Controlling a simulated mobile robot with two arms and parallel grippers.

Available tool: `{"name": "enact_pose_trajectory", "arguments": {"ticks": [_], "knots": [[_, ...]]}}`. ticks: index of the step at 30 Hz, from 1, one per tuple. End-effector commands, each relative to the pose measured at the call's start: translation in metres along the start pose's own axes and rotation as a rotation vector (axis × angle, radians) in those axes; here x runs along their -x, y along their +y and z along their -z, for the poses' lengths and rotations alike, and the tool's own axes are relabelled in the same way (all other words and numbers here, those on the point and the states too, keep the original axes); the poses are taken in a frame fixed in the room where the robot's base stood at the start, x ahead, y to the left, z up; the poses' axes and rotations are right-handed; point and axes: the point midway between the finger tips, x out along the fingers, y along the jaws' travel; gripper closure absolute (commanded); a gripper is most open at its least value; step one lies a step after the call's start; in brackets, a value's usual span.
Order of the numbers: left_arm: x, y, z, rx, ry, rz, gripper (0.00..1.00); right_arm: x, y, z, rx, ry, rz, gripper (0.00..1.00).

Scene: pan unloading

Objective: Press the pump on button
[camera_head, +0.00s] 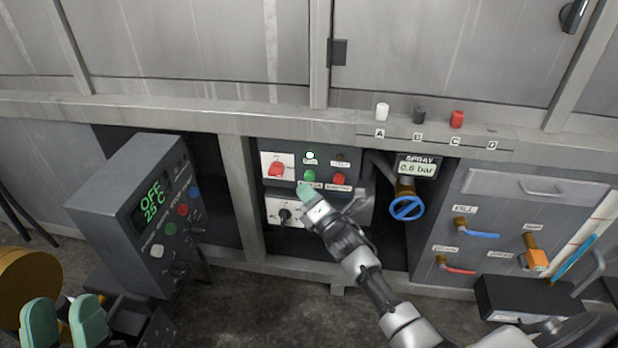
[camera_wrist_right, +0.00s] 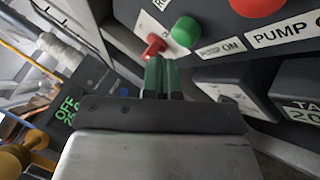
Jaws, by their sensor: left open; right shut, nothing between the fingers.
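The round green button (camera_head: 309,175) is on a dark control panel at the centre of the head view. In the right wrist view the green button (camera_wrist_right: 186,31) sits beside a "PUMP ON" label (camera_wrist_right: 222,47). My right gripper (camera_head: 304,190) is shut and empty, its green tips just below the button in the head view. In the right wrist view the shut fingers (camera_wrist_right: 162,64) end below and left of the button; I cannot tell whether they touch the panel. My left gripper (camera_head: 62,314) is open and empty at the lower left.
A red button (camera_head: 339,179) sits right of the green one, and a red rotary switch (camera_head: 276,169) left of it. A black knob (camera_head: 285,215) is below. A grey control box (camera_head: 120,190) reading "OFF" stands left; a blue valve wheel (camera_head: 407,208) is right.

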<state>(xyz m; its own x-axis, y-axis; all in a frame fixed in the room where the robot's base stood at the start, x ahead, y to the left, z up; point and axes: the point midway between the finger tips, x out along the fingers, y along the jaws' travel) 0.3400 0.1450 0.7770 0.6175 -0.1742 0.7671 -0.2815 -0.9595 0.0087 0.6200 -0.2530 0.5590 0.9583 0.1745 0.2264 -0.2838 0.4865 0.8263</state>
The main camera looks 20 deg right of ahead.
Motion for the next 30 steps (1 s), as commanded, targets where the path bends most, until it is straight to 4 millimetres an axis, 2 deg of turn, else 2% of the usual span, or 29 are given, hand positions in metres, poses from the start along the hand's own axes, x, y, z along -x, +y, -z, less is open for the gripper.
{"name": "enact_pose_trajectory", "arguments": {"ticks": [15,30], "knots": [[0.005,-0.007,-0.044,-0.018,-0.378,0.015,0.57,0.031,0.023,0.022,-0.001,0.0,0.001,1.0],[0.007,-0.008,-0.047,-0.019,-0.394,0.016,0.57,0.032,0.023,0.023,0.0,0.0,0.0,1.0]]}}
